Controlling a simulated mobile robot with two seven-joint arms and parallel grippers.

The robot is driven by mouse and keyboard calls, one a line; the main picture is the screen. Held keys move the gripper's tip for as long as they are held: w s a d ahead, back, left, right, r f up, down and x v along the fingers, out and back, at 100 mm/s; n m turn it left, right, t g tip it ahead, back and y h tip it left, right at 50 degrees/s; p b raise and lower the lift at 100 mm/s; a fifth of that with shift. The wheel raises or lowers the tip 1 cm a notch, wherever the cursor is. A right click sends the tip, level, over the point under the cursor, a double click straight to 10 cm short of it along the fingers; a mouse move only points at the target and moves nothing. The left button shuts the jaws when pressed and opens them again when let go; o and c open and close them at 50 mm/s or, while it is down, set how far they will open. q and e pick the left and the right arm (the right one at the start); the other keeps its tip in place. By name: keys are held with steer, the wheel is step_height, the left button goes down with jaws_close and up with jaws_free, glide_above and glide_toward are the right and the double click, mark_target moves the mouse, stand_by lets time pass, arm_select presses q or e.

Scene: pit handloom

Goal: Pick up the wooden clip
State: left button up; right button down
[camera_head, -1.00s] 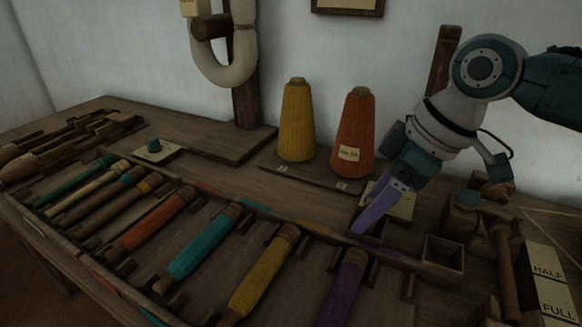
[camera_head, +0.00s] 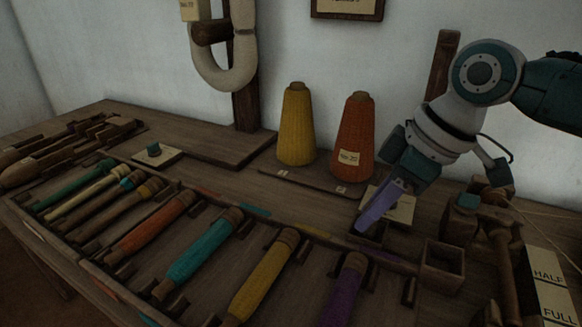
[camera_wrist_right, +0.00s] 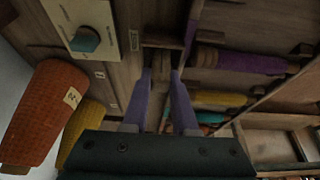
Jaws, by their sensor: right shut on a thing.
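My right gripper (camera_head: 368,224) points down at a small square wooden compartment at the tray's back edge, in front of the orange yarn cone. Its purple fingers also show in the right wrist view (camera_wrist_right: 163,74), a little apart and shut on a small brown wooden piece (camera_wrist_right: 162,64), which appears to be the wooden clip. The fingers and the dark compartment hide most of the clip, and in the head view I cannot make it out. I cannot tell whether it is clear of the compartment floor. My left gripper is in neither view.
Yellow (camera_head: 296,128) and orange (camera_head: 352,138) yarn cones stand behind. Several wound bobbins, such as the teal one (camera_head: 204,246), lie in the tray in front. An empty square box (camera_head: 442,267) is right of the gripper. A card with a teal knob (camera_wrist_right: 84,38) lies close by.

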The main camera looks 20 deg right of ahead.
arm_select(q)
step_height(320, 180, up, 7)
steer(key=p, duration=0.7)
arm_select(e)
step_height(320, 180, up, 20)
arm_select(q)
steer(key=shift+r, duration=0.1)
